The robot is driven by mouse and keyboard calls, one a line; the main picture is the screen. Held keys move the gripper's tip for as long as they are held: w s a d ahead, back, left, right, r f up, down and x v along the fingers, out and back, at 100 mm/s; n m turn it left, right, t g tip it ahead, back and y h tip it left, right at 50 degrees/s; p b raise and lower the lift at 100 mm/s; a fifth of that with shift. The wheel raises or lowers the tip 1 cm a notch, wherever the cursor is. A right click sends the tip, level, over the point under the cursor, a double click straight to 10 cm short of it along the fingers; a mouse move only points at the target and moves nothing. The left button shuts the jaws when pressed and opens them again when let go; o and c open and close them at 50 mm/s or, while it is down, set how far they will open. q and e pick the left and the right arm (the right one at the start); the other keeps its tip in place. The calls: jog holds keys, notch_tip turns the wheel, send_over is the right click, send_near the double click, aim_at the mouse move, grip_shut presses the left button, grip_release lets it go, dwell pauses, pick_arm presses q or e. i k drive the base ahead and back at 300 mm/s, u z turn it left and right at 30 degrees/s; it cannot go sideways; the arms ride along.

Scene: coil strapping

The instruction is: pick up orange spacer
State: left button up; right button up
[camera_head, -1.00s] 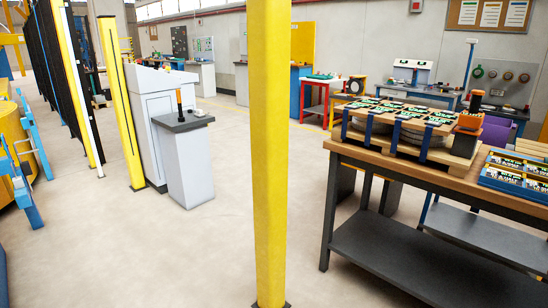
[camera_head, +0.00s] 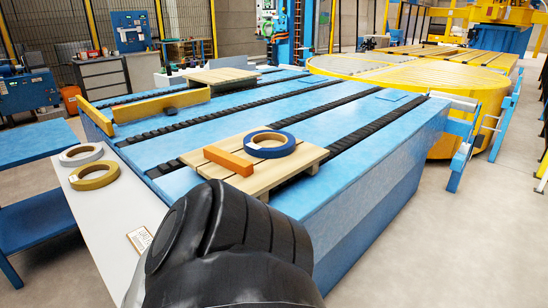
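An orange spacer bar (camera_head: 228,161) lies flat on a small wooden pallet (camera_head: 282,178) on the near part of the blue conveyor. A dark blue ring-shaped coil (camera_head: 269,144) lies beside it on the same pallet, close to its right end. No gripper fingers show.
The blue conveyor (camera_head: 390,127) has black chain strips and a yellow bar (camera_head: 161,106) across its far left. White and yellow rings (camera_head: 94,176) lie on a pale side table. Another pallet (camera_head: 222,75) sits farther back. A yellow round turntable (camera_head: 444,89) stands behind right. Open floor is at right.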

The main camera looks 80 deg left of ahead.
aim_at(237, 166)
jog(key=u, duration=1.1)
jog(key=i, duration=2.05)
jog(key=u, duration=4.1)
